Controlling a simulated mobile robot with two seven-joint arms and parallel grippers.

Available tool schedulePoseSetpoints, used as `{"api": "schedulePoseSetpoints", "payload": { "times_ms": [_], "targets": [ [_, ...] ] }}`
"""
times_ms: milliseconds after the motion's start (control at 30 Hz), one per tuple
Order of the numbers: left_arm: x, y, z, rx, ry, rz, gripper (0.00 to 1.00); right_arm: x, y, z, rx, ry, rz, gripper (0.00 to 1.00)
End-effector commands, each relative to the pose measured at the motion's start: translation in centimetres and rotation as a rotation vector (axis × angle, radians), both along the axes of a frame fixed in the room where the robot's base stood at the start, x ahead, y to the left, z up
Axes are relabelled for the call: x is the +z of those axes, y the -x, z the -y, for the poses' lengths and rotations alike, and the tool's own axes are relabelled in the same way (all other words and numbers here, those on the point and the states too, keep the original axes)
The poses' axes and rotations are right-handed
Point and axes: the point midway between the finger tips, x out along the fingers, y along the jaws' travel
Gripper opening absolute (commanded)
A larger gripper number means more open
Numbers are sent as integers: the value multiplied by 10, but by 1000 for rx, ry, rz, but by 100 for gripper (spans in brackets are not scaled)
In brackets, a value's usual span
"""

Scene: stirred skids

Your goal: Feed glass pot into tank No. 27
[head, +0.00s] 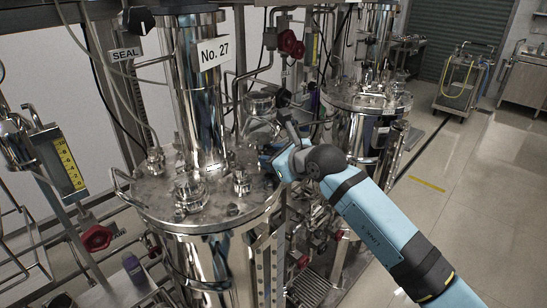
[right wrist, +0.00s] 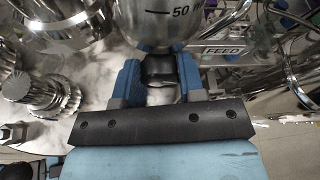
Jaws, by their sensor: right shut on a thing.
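Tank No. 27 (head: 212,262) is the shiny steel vessel left of the middle in the head view, with a No. 27 sign (head: 213,52) on its tall column. My right gripper (head: 270,158) is at the right side of the tank's lid, partly hidden by my own arm. In the right wrist view its blue fingers (right wrist: 160,72) are shut on a dark part below the glass pot (right wrist: 172,28). The pot is rounded and carries a 50 mark; its upper part is cut off by the frame. I cannot pick it out surely in the head view. My left gripper is out of view.
A FEED label (right wrist: 222,50) shows right of the pot in the right wrist view. Lid fittings (head: 188,190) and pipes crowd the tank top. A second steel tank (head: 365,130) stands behind. Open floor (head: 460,190) lies at right, with a cart (head: 462,85) farther back.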

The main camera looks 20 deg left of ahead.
Motion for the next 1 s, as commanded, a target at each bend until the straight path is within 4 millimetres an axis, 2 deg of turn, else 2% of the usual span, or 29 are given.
{"api": "schedulePoseSetpoints", "payload": {
  "times_ms": [300,400,733,767,833,867,1000],
  "targets": [
    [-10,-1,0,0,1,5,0,-1,-2,0,0,-124,-355,13],
    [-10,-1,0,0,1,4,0,0,-2,0,-1,-149,-426,13],
    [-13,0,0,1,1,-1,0,0,-1,1,0,-158,-452,13],
    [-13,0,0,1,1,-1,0,0,-1,1,0,-158,-452,41],
    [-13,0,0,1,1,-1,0,0,-1,1,0,-158,-452,57],
    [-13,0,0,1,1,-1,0,0,-1,1,0,-157,-451,62],
    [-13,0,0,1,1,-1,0,0,-1,0,0,-157,-451,62]
  ]
}}
